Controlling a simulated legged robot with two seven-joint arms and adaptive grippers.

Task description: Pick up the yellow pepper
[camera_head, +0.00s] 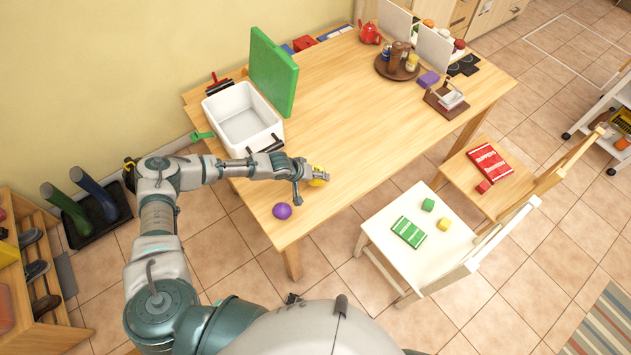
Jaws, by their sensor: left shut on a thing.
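The yellow pepper (319,174) is at the fingers of my left gripper (309,175), over the near part of the wooden table. The gripper is shut on the pepper, and its fingers hide part of it. I cannot tell whether the pepper touches the table top. My left arm reaches in from the left, across the table's near left corner. My right gripper is not in view.
A purple round thing (282,211) lies on the table (345,120) near the front edge, close to my left gripper. A white bin (243,118) and an upright green board (273,72) stand behind my forearm. The table's middle is clear. Two chairs stand at the right.

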